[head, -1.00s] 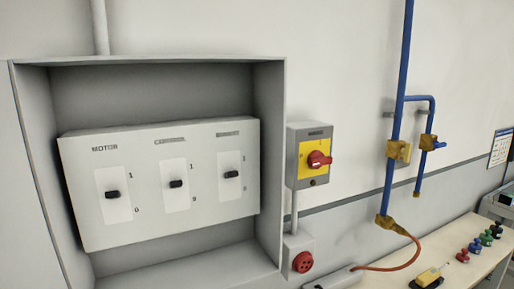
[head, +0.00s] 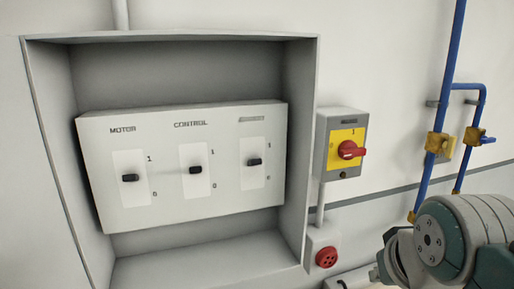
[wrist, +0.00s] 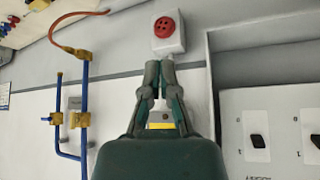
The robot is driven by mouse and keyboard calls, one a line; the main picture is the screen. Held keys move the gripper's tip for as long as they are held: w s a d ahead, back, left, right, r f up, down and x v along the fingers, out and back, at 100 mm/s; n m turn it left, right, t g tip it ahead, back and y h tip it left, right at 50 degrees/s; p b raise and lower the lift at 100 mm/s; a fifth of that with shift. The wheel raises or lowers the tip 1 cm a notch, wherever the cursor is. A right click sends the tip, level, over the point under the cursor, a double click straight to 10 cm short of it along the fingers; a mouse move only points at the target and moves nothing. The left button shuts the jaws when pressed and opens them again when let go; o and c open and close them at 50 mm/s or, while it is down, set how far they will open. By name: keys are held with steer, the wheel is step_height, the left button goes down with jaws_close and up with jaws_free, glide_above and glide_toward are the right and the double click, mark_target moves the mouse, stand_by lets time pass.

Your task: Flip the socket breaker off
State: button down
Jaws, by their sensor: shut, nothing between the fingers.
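A pale breaker panel (head: 190,214) holds three black toggles in a row. The left one is labelled MOTOR (head: 130,178) and the middle one CONTROL (head: 195,170). The right breaker (head: 254,162) has a label too blurred to read. Each toggle sits between a 1 above and a 0 below; I cannot tell which way they are set. In the wrist view, which is upside down, the right breaker (wrist: 257,141) shows at the right. My gripper (wrist: 159,66) is shut and empty, to the left of the panel there and apart from it.
The panel sits inside a grey open box (head: 303,140) with protruding side walls. Beside it are a red-handled yellow switch (head: 350,149) and a red round socket (head: 326,257). Blue pipes (head: 451,60) with brass valves run down the wall. My arm covers the lower right.

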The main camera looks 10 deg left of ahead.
steer(key=w+a+r+n+t+y, duration=0.15)
steer(key=w+a+r, duration=0.35)
steer(key=a+r, duration=0.55)
steer(key=n+y, duration=0.2)
steer(key=n, duration=0.1)
glide_toward(252, 154)
steer(key=v, duration=0.3)
steer(key=shift+d, duration=0.1)
steer(key=x, duration=1)
steer(key=shift+s+d+f+m+t+y, duration=0.15)
steer(key=shift+s+f+m+t+y, duration=0.15)
steer(key=shift+t+y, duration=0.5)
